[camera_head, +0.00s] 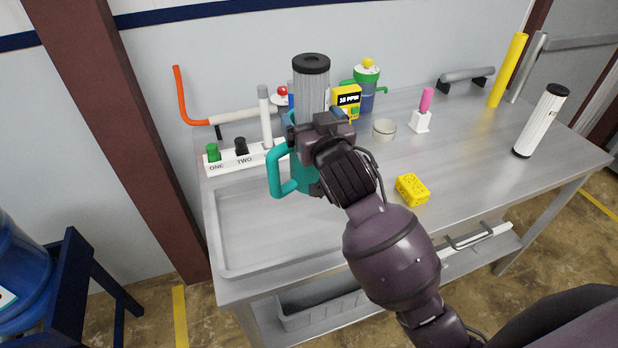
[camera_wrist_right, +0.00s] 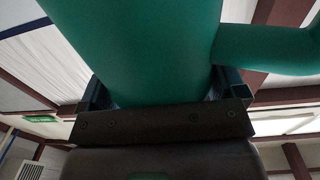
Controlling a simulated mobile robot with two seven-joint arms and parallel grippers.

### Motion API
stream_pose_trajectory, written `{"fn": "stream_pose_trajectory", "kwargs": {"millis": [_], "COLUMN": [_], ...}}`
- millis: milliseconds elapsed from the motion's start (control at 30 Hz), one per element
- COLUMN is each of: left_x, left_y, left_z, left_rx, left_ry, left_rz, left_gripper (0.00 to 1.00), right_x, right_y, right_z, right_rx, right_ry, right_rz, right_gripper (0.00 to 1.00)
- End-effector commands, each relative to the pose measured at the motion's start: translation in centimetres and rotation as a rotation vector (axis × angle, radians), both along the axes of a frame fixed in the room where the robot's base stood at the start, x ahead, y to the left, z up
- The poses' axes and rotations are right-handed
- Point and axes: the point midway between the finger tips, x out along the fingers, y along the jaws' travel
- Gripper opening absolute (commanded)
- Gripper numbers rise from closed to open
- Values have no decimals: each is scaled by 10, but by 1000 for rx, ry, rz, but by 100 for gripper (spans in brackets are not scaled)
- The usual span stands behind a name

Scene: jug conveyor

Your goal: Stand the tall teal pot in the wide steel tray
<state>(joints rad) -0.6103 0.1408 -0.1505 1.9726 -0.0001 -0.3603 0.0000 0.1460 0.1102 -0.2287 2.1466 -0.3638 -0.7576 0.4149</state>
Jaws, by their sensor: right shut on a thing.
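The tall teal pot (camera_head: 305,178) is at the far right part of the wide steel tray (camera_head: 258,232) in the head view, looking upright with its handle to the left. I cannot tell whether its base touches the tray. My right gripper (camera_head: 312,140) is shut on the pot, hiding much of its right side and top. In the right wrist view the teal pot (camera_wrist_right: 145,45) fills the middle, with the fingers of the right gripper (camera_wrist_right: 165,92) on both sides of it. My left gripper is not in view.
A grey ribbed cylinder (camera_head: 311,85) rises behind or above the pot. A white switch block (camera_head: 229,160) stands along the tray's back edge. A yellow block (camera_head: 412,190) lies to the right. A green-lidded jar (camera_head: 366,90) stands behind. The tray's left and front are clear.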

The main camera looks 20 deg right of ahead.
Motion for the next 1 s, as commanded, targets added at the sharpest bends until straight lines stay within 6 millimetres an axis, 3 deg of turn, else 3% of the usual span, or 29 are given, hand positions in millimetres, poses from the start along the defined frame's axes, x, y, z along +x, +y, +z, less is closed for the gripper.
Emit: {"fn": "stream_pose_trajectory", "kwargs": {"millis": [200, 400, 633, 1000], "left_x": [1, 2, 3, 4], "left_y": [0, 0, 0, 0], "left_z": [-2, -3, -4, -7], "left_rx": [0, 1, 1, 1], "left_ry": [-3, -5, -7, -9], "left_rz": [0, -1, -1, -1], "left_gripper": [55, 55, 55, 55], "right_x": [0, 0, 0, 0], "right_y": [0, 0, 0, 0], "right_z": [-47, -79, -93, -131], "right_rx": [0, -1, 1, 0], "right_ry": [2, -1, -2, -2], "right_rz": [1, 2, 0, 0], "right_gripper": [36, 36, 36, 36]}}
